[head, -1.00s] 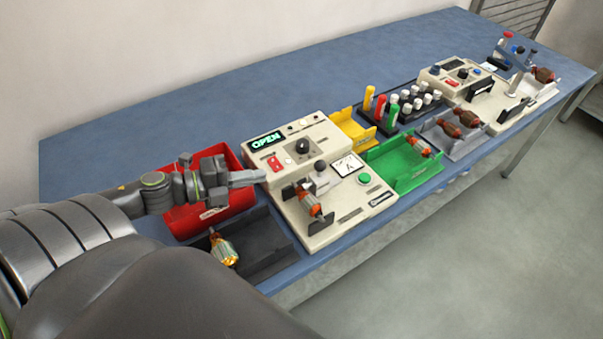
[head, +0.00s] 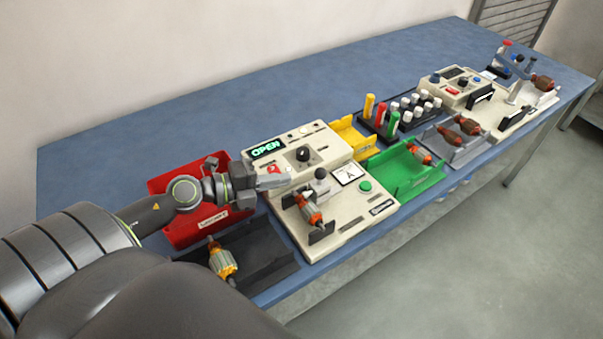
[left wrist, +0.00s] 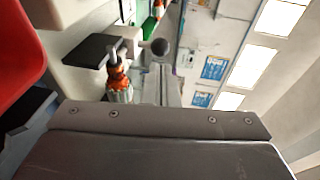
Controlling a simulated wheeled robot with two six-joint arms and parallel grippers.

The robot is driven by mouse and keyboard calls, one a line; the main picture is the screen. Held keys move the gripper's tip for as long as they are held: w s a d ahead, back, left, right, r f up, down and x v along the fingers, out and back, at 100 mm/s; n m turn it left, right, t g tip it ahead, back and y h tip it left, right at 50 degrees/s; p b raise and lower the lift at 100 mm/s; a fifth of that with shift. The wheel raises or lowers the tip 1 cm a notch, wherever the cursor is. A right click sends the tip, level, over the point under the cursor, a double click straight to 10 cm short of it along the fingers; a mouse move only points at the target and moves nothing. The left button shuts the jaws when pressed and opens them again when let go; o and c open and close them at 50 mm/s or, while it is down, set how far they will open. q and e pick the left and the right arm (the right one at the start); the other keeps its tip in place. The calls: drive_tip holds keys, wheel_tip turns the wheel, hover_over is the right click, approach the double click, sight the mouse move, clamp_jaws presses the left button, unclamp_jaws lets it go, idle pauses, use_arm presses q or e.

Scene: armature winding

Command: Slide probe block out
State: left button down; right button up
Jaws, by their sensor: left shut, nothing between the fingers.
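The beige tester (head: 345,222) has a lit OPEN display (head: 268,149). A small grey probe block with a round knob (head: 320,174) stands on its lower deck; the knob also shows in the left wrist view (left wrist: 159,46). An orange armature (head: 309,208) lies in front of the block in a dark cradle, and it shows in the left wrist view (left wrist: 117,78). Whether the block touches the armature is unclear. My left gripper (head: 284,180) is shut and empty, to the left of the knob and apart from it, over the tester's left edge near the red switch. My right gripper is not in view.
A red bin (head: 160,187) and a dark tray (head: 281,266) holding another armature (head: 221,260) are left of the tester. A yellow tray (head: 346,126), a green tray (head: 436,176) and a rack of coloured pegs (head: 388,130) stand to the right. The blue table behind is clear.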

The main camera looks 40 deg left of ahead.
sight(316, 170)
use_arm(q)
drive_tip(key=p+x, duration=0.1)
drive_tip(key=x, duration=0.3)
drive_tip(key=shift+r, duration=0.15)
drive_tip(key=shift+x, duration=0.8)
drive_tip(key=w+p, duration=0.1)
drive_tip(key=w+d+p, duration=0.1)
drive_tip(key=w, duration=0.1)
drive_tip(key=shift+w, duration=0.1)
drive_tip(key=shift+w+d, duration=0.2)
drive_tip(key=shift+w, duration=0.05)
drive_tip(key=shift+s, duration=0.1)
drive_tip(key=shift+a+p, duration=0.1)
drive_tip(key=shift+p, duration=0.2)
